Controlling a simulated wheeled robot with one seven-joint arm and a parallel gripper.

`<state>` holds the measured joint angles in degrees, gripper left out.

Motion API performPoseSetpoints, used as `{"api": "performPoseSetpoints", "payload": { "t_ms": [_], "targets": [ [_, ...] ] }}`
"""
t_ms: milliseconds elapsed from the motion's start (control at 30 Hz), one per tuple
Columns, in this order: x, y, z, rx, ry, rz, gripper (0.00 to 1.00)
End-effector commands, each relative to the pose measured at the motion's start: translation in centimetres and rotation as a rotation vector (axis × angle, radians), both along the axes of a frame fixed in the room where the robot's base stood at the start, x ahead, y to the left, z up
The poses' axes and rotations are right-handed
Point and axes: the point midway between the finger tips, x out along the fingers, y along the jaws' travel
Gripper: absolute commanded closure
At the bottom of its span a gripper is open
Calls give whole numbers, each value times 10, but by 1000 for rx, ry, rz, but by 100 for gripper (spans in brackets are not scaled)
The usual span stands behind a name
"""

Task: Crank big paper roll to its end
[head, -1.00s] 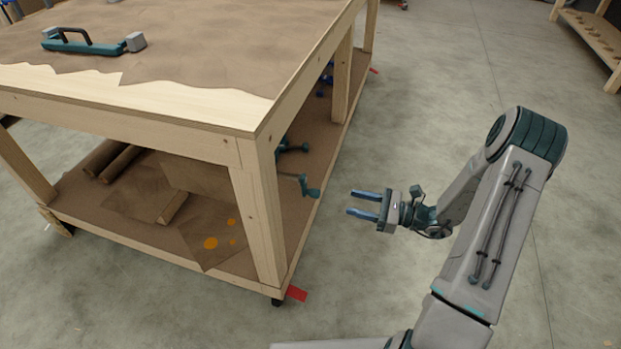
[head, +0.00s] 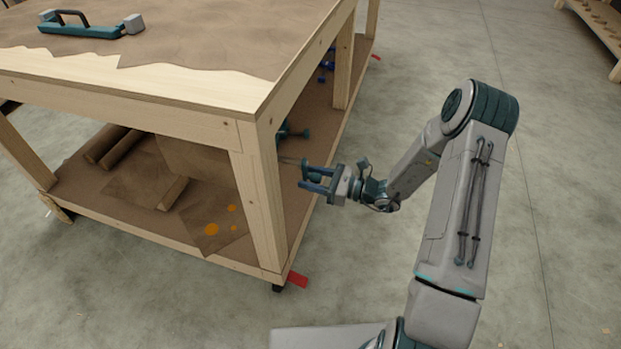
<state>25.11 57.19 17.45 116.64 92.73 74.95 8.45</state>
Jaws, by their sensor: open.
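The big paper roll (head: 195,157) hangs under the workbench top, partly hidden by the front corner leg. Its thin crank shaft (head: 289,161) sticks out on the right side of the bench, past the leg. My gripper (head: 304,177) is open at the crank's outer end, just outside the bench's right side. Its two blue fingers point left into the bench. The crank handle is mostly hidden by the fingers, and I cannot tell whether it lies between them or touches them.
The wooden bench leg (head: 258,200) stands close left of my gripper. The lower shelf (head: 292,225) carries brown rolls (head: 122,150) and a sheet with orange spots (head: 212,230). A teal tool (head: 80,30) lies on the bench top.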

Motion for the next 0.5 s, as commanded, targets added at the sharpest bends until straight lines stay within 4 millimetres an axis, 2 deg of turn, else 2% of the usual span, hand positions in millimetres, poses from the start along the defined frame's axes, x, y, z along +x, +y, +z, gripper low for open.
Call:
{"api": "performPoseSetpoints", "payload": {
  "t_ms": [333,367,500],
  "targets": [
    [2,5,0,0,-1,1,54],
    [2,5,0,0,-1,1,60],
    [1,4,0,0,-1,1,99]
  ]
}}
